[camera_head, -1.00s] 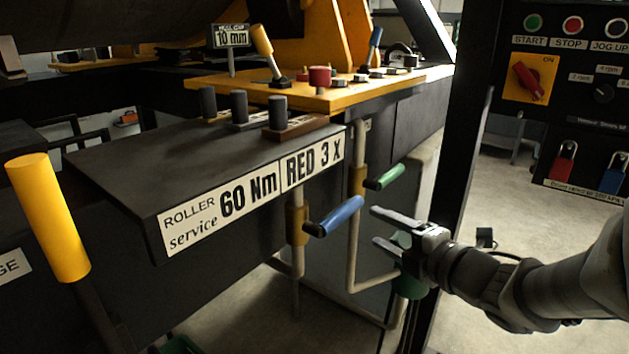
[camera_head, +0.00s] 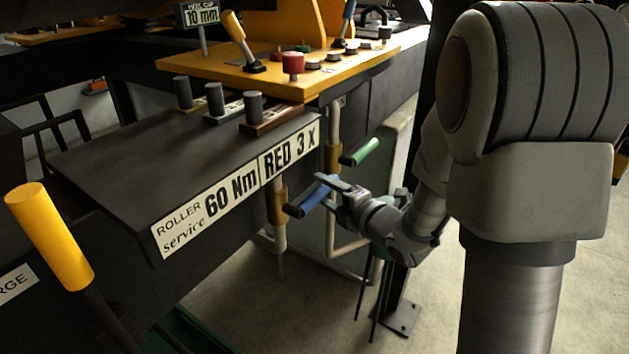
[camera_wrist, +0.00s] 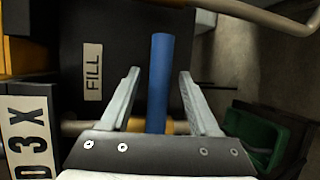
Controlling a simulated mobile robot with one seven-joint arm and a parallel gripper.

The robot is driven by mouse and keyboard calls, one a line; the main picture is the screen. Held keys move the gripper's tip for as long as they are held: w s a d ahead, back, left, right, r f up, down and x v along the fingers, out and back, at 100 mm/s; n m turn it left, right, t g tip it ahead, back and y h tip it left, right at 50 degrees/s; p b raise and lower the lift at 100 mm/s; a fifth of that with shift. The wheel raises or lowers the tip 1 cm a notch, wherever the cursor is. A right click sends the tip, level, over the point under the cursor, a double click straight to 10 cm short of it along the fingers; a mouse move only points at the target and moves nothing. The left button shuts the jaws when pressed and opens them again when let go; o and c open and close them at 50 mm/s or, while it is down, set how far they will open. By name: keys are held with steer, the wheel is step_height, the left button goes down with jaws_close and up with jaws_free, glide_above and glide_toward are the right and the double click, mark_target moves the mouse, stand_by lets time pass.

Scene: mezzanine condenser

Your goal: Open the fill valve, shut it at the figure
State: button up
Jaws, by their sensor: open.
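The fill valve's blue lever handle (camera_head: 308,199) sticks out from a yellow valve body (camera_head: 278,203) on a vertical pipe under the console. In the wrist view the blue handle (camera_wrist: 161,85) lies between the two fingers, with a gap on both sides. A white label reading FILL (camera_wrist: 92,72) is on the dark panel to its left. My gripper (camera_head: 322,188) is open around the handle; in the wrist view the open gripper (camera_wrist: 160,88) shows both fingers. The handle's base is partly hidden by the gripper body. No gauge figure is readable.
A green lever handle (camera_head: 359,152) stands just behind and above. The dark shelf with the ROLLER service 60 Nm label (camera_head: 215,203) lies left. Pipes (camera_head: 333,220) run close by. A green bin (camera_wrist: 255,138) sits below right in the wrist view.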

steer(key=shift+x, duration=2.15)
steer(key=shift+c, duration=0.4)
jaws_close()
